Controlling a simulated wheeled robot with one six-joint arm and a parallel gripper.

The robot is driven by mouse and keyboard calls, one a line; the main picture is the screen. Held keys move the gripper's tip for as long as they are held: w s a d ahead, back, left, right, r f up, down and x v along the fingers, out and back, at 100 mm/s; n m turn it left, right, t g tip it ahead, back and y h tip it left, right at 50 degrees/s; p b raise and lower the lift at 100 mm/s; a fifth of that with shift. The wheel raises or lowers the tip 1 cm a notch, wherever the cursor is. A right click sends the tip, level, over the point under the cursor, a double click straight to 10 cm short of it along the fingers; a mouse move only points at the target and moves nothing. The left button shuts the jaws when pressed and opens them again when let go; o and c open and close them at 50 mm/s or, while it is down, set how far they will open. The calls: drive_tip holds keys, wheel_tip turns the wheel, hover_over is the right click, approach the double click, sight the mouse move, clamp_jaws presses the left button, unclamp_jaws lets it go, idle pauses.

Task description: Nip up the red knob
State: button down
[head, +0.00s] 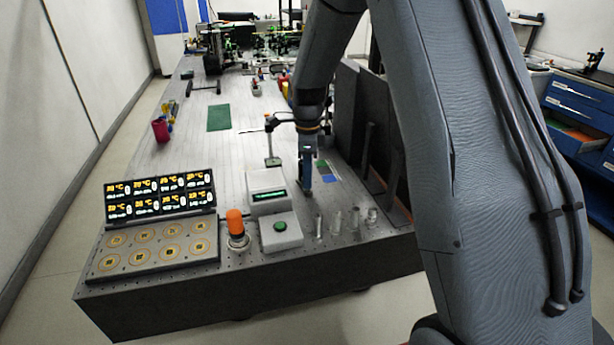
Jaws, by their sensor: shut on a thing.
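My gripper (304,188) points down at the right part of the bench, just right of a white instrument box with a lit display (267,194). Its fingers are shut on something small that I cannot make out. No clearly red knob shows at the fingertips. An orange-red cylinder (235,222) stands upright on a clear round base left of the gripper, apart from it. A white box with a green button (281,229) sits between them, nearer the front edge.
Several small clear glass vessels (337,222) stand at the front right. A panel of lit displays (160,197) and a plate with round gold pads (155,246) fill the front left. Dark upright panels (346,105) border the right. The bench middle is mostly clear.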

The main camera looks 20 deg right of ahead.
drive_tip(key=shift+w+r, duration=0.1)
drive_tip(key=c, duration=2)
unclamp_jaws()
drive_tip(key=shift+r+b, duration=1.1)
drive_tip(key=shift+r, duration=2.75)
drive_tip(key=shift+s+f+n+t, duration=0.25)
drive_tip(key=shift+s+f+n, duration=0.65)
drive_tip(key=shift+s+n, duration=3)
drive_tip(key=shift+s+f+n+t, duration=0.2)
drive_tip(key=shift+s+f+n, duration=0.75)
drive_tip(key=shift+s+n, duration=2.95)
drive_tip(key=shift+s+f+n+t, duration=0.25)
drive_tip(key=shift+s+f+n, duration=0.65)
drive_tip(key=shift+s+n, duration=3)
